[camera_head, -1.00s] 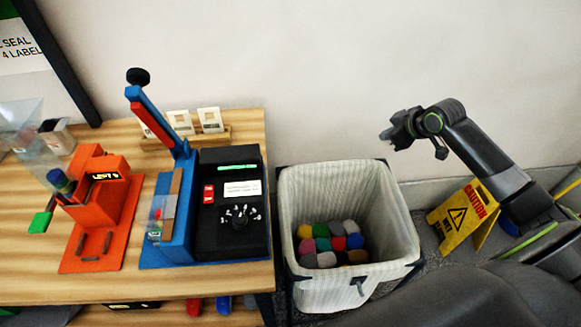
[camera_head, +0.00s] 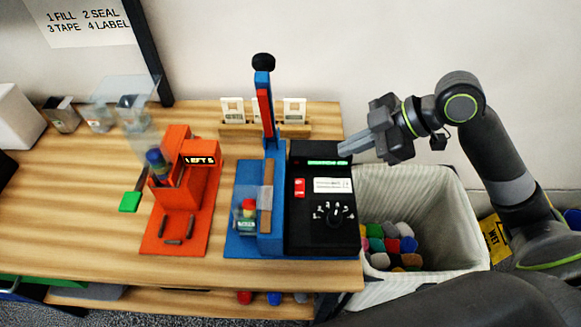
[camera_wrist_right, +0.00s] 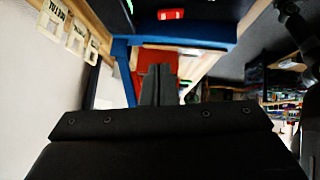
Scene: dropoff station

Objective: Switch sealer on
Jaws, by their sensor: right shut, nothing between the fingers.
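The sealer (camera_head: 262,205) stands on the wooden table, with a blue base and a raised blue lever with a black knob. Its black control box (camera_head: 310,238) carries a red rocker switch (camera_head: 299,187), a white label, a green lit strip and a dial (camera_head: 335,216). The red switch also shows in the right wrist view (camera_wrist_right: 171,14). My right gripper (camera_head: 345,150) is shut and empty, with its fingertips close to the box's back right corner; I cannot tell whether they touch. In the right wrist view its fingers (camera_wrist_right: 158,86) point toward the blue frame and an orange-red shape. My left gripper is not in view.
A white-lined bin (camera_head: 440,215) with several coloured items stands right of the table, beside a yellow caution sign (camera_head: 496,238).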

